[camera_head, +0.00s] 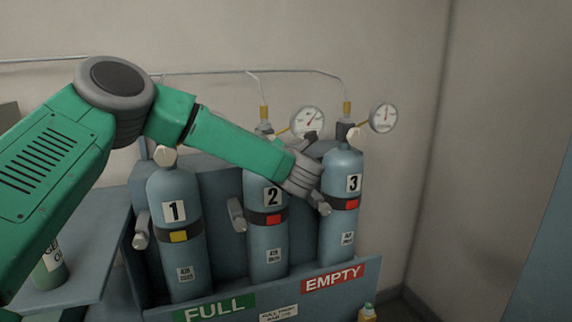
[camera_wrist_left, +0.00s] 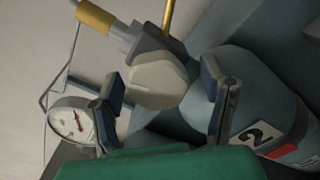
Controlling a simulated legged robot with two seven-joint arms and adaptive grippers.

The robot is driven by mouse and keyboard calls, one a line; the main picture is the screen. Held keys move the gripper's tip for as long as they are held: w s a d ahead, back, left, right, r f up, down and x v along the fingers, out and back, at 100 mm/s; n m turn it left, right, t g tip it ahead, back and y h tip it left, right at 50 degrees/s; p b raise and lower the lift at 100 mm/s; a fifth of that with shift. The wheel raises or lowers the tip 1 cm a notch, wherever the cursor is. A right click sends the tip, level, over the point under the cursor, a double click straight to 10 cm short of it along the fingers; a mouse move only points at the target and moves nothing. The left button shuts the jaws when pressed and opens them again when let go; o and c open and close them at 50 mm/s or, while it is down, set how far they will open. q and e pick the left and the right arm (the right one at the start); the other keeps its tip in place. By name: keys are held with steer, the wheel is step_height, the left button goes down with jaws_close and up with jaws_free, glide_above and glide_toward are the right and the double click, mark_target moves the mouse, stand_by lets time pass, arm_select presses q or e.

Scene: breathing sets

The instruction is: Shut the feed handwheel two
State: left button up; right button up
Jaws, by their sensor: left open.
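Cylinder two (camera_head: 267,245) stands in the middle of the rack, a blue-grey bottle with a "2" label and a red tag. It also shows in the left wrist view (camera_wrist_left: 262,95). Its pale, faceted handwheel (camera_wrist_left: 157,82) sits on a grey valve in the wrist view; in the head view my arm hides most of it. My left gripper (camera_wrist_left: 163,78) is open, with one dark finger on each side of the handwheel. Gaps show in the picture, but I cannot tell whether either finger touches it. In the head view the gripper (camera_head: 306,145) is partly hidden. My right gripper is out of view.
Cylinder one (camera_head: 178,255) stands left and cylinder three (camera_head: 341,230) right, close by. Pressure gauges (camera_head: 308,121) (camera_head: 383,117) and thin pipework rise behind. The rack front carries "FULL" (camera_head: 214,309) and "EMPTY" (camera_head: 333,277) signs. Open floor lies to the right.

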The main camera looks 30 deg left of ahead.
arm_select(q)
steer(key=n, duration=0.3)
steer(key=shift+p, duration=0.3)
steer(key=n+p, duration=0.2)
steer(key=n, duration=0.2)
steer(key=shift+r, duration=0.15)
steer(key=n+p, duration=0.1)
steer(key=n, duration=0.1)
steer(key=n+p, duration=0.1)
steer(key=n, duration=0.2)
steer(key=shift+s+d+p, duration=0.2)
steer(key=shift+d+p, duration=0.1)
steer(key=shift+d, duration=0.1)
steer(key=b+v, duration=0.3)
steer(key=v, duration=0.7)
steer(key=shift+s+d, duration=0.15)
steer(key=shift+s, duration=0.1)
